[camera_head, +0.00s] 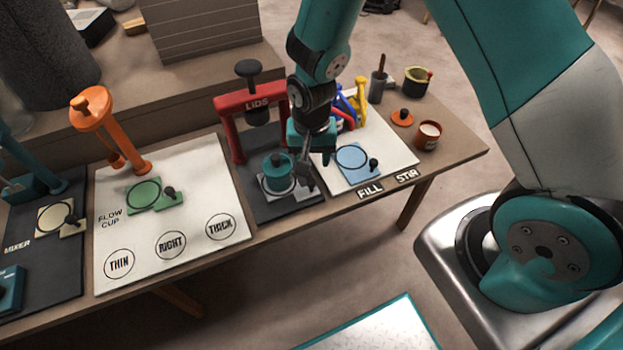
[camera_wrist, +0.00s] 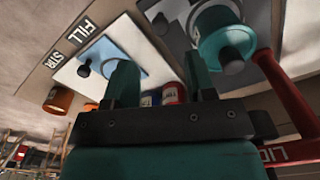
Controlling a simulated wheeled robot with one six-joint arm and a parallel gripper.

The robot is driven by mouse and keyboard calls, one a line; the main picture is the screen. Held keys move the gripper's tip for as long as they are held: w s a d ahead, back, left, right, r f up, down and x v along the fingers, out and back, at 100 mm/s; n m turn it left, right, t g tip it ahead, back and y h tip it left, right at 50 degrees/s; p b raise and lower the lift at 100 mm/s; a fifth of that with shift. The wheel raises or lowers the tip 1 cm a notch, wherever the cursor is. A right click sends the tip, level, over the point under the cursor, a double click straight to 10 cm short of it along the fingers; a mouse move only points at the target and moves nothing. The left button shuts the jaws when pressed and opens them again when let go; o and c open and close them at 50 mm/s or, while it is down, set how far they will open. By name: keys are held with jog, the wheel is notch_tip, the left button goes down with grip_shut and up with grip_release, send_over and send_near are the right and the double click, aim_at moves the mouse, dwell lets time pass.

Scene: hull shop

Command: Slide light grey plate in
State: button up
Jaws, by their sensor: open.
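The light grey plate (camera_head: 291,196) lies on the dark mat in front of the red LIDS press (camera_head: 252,101). A teal tin (camera_head: 277,177) with a teal lid stands on it and hides much of it. In the wrist view the plate (camera_wrist: 180,12) shows at the top, partly cut off, with a dark knob (camera_wrist: 160,22) beside the tin (camera_wrist: 222,38). My gripper (camera_head: 309,178) is just right of the tin, over the plate's knob end. Its two fingers are apart with nothing between them in the wrist view (camera_wrist: 163,80). Contact with the knob cannot be told.
A blue plate (camera_head: 356,172) with a knob lies on the white FILL/STIR board to the right. A green plate (camera_head: 146,196) lies on the flow cup board to the left. An orange tin (camera_head: 428,135) and lid (camera_head: 402,117) stand at the right.

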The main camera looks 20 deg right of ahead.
aim_at(312, 181)
notch_tip(312, 181, down, 8)
jog(key=shift+f, duration=0.15)
jog(key=shift+c, duration=0.2)
